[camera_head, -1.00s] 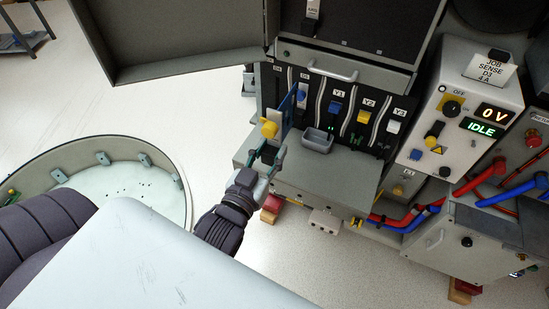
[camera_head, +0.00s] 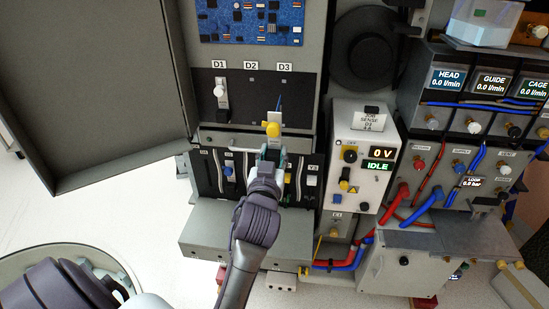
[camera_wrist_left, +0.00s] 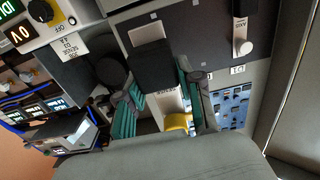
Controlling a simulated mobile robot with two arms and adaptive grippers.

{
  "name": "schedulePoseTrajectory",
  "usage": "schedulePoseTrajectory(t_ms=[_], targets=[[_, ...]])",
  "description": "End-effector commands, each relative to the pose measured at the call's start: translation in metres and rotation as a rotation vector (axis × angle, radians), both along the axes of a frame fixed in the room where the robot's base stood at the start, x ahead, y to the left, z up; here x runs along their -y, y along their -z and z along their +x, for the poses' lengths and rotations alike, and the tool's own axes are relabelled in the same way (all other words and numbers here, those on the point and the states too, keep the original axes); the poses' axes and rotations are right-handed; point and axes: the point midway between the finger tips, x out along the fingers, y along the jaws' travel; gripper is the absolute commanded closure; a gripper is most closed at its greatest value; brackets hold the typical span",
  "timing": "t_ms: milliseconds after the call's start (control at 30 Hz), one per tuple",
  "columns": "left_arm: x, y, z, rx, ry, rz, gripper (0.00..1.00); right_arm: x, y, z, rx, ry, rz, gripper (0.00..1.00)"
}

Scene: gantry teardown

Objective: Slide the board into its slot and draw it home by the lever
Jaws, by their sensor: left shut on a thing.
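My left gripper (camera_head: 270,156) is shut on the board (camera_head: 279,103), a thin card with a blue edge, pale front plate and yellow lever (camera_head: 272,129). The board is upright in front of the dark panel below the D3 label (camera_head: 285,66); I cannot tell whether its far edge is inside a slot. In the left wrist view, the gripper's teal fingers (camera_wrist_left: 160,105) are either side of the board's front plate, with the yellow lever (camera_wrist_left: 178,122) beside it. The D1 position (camera_head: 221,95) holds a unit with a white knob. My right gripper is not in view.
A control box (camera_head: 342,180) with a "JOB SENSE D3" card reads 0 V and IDLE. An open cabinet door (camera_head: 95,95) stands at the left. A lower row of modules with coloured levers (camera_head: 228,172) and a grey ledge (camera_head: 215,240) lie below the board.

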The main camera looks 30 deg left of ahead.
Motion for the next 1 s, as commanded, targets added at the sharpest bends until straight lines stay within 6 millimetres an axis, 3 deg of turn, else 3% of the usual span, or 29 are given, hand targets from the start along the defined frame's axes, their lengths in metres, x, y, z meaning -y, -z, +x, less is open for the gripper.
schedulePoseTrajectory(t_ms=[167,433,733,1000], targets=[[0.0,-0.001,0.001,0.004,0.0,-0.001,1.0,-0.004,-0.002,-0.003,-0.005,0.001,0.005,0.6],[-0.01,-0.002,0.022,0.005,0.0,0.001,1.0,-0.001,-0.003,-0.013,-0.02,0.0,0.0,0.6],[-0.02,-0.001,0.044,0.004,0.001,0.001,1.0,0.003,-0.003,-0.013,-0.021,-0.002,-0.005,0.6],[-0.023,-0.001,0.05,0.004,0.0,0.001,1.0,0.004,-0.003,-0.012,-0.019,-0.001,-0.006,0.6]])
